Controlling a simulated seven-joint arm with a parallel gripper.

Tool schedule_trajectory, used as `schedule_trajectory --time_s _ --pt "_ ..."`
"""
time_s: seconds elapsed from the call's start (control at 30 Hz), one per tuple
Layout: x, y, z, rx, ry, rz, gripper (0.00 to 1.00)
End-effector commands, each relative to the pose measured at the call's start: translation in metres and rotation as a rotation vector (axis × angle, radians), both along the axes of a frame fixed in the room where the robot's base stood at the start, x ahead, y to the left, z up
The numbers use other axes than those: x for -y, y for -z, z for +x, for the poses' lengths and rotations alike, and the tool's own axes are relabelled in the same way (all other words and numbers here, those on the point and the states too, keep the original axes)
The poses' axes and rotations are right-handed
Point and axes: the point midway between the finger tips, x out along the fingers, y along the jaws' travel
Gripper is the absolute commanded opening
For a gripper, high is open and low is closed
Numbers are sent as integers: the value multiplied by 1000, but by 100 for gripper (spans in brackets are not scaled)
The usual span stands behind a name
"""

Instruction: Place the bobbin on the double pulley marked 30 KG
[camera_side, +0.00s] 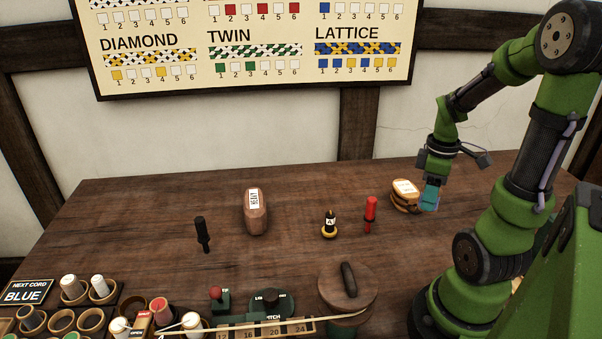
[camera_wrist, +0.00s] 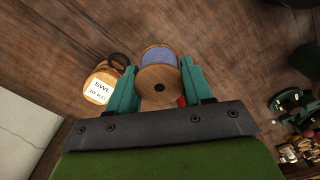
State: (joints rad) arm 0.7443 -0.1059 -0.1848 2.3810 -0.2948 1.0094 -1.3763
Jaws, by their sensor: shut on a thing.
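The bobbin (camera_wrist: 159,56), wooden with blue-violet cord, sits between the two teal fingers of my gripper (camera_wrist: 158,68) in the wrist view, with its round wooden flange facing the camera. My gripper (camera_side: 430,197) is shut on it. In the side view I cannot make out the bobbin clearly at the fingers. The double pulley (camera_wrist: 98,88), tan wood with a white label reading SWL 30 KG, is just left of the left finger, which partly covers it. In the side view the pulley (camera_side: 404,188) lies on the table immediately left of my gripper. I cannot tell whether they touch.
A red-handled tool (camera_side: 370,212), a small black-and-yellow item (camera_side: 329,225), a wooden block marked HEAVY (camera_side: 255,212) and a black tool (camera_side: 202,235) stand left of the pulley. A round wooden lid (camera_side: 340,292) and bobbin trays (camera_side: 62,320) are in front. The table's back right is clear.

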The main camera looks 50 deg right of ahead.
Motion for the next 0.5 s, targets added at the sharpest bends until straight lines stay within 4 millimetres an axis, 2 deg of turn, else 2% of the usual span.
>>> schedule_trajectory --time_s 0.03,0.3,0.5 --pt "12 2 8 -3 1 1 20" --pt "70 9 51 -2 2 2 20" --pt "95 11 70 0 0 1 20"
